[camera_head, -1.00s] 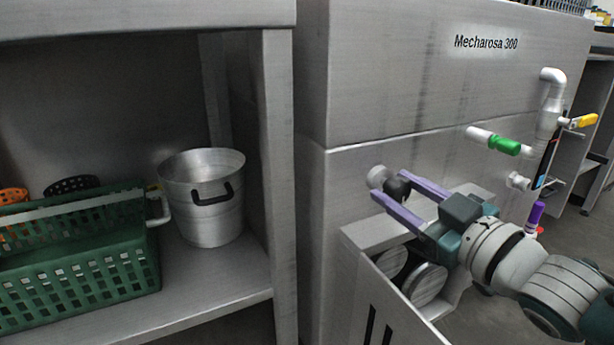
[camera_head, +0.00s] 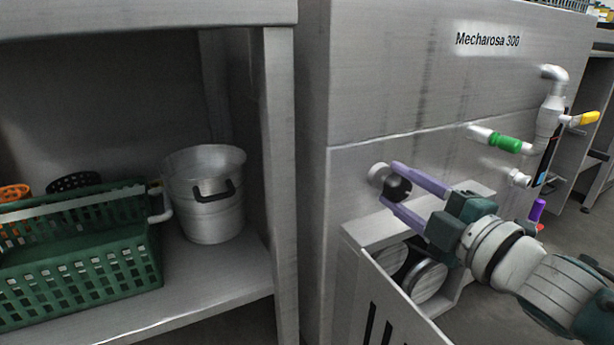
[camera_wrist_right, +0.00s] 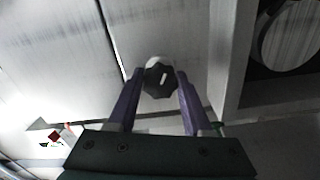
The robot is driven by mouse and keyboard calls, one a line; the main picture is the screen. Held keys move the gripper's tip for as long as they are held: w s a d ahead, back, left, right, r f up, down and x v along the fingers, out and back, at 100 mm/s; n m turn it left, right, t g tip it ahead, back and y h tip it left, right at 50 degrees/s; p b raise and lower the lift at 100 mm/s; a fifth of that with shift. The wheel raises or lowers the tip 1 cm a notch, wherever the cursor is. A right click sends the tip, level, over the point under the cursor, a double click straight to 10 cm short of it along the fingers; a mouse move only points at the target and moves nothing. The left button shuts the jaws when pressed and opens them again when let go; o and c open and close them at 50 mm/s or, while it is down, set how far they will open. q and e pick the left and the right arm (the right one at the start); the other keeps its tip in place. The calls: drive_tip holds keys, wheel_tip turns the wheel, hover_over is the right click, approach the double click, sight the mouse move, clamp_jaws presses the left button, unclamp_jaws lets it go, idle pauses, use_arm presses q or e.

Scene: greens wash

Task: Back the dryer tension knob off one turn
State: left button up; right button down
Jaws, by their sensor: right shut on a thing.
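The dryer tension knob (camera_head: 397,189) is a dark lobed knob on a pale round boss on the front of the grey steel machine (camera_head: 440,100). My right gripper (camera_head: 388,184) has its two purple fingers on either side of the knob and is shut on it. My left gripper is not in view.
Below the knob is an open bay with round metal parts (camera_head: 428,277) and an open slotted panel (camera_head: 385,315). A green-handled pipe (camera_head: 504,142) and a yellow-handled valve (camera_head: 583,119) are at right. A metal pot (camera_head: 213,215) and green basket (camera_head: 80,270) sit on the left shelf.

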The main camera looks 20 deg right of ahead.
drive_tip(key=n+b, duration=0.1)
drive_tip(key=n, duration=0.4)
drive_tip(key=shift+f+n, duration=0.1)
drive_tip(key=shift+n, duration=0.2)
drive_tip(key=n+b, duration=0.1)
drive_tip(key=n, duration=0.2)
drive_tip(key=shift+n+b, duration=0.35)
drive_tip(key=shift+n, duration=0.95)
drive_tip(key=shift+c, duration=1.6)
unclamp_jaws()
drive_tip(key=s+p, duration=0.2)
drive_tip(key=s, duration=0.8)
drive_tip(key=shift+d, duration=0.4)
